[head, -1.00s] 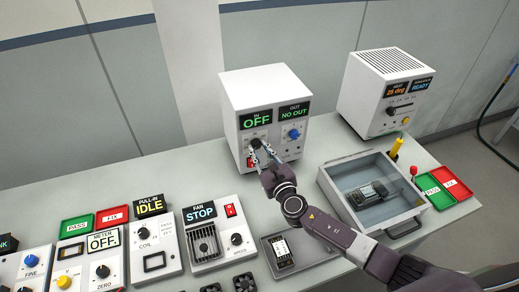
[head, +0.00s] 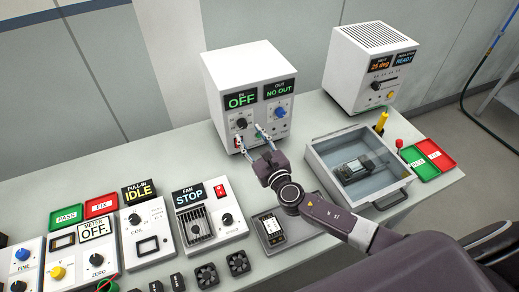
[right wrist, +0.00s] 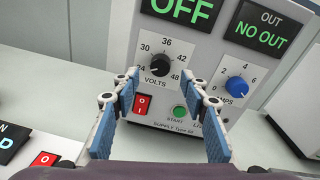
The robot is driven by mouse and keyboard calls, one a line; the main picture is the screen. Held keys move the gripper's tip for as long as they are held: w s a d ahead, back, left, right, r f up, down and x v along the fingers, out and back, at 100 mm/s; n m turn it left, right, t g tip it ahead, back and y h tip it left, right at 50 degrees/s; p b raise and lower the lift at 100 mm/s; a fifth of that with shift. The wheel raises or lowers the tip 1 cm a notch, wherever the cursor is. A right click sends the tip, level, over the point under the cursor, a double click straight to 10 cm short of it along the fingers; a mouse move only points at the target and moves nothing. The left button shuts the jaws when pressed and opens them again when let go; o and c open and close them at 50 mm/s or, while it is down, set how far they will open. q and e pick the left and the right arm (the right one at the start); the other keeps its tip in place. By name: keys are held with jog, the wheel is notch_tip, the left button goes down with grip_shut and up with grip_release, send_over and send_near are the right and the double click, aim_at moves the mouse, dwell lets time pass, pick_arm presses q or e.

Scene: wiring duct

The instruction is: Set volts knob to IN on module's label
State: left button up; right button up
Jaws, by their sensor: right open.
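The white power supply (head: 250,95) stands at the back of the bench, showing OFF and NO OUT. Its black VOLTS knob (right wrist: 160,65) sits in a 24 to 48 scale; its pointer is too small to read surely. The knob also shows in the head view (head: 241,123). My right gripper (head: 250,138) is open and empty in front of the panel. In the right wrist view its fingers (right wrist: 163,84) stand apart below the knob, not touching it. A dark module with a white label (head: 271,230) lies on a grey tray; its print is unreadable. My left gripper is not in view.
The blue AMPS knob (right wrist: 236,89), red switch (right wrist: 143,104) and green START button (right wrist: 179,113) are close to the fingers. A lidded box (head: 318,158) stands right, with another module inside. Fan and coil panels (head: 205,210) line the front left.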

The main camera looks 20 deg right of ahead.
jog(key=s, duration=0.8)
jog(key=shift+s+d+r, duration=0.15)
jog(key=shift+d+r, duration=0.1)
jog(key=shift+d, duration=0.1)
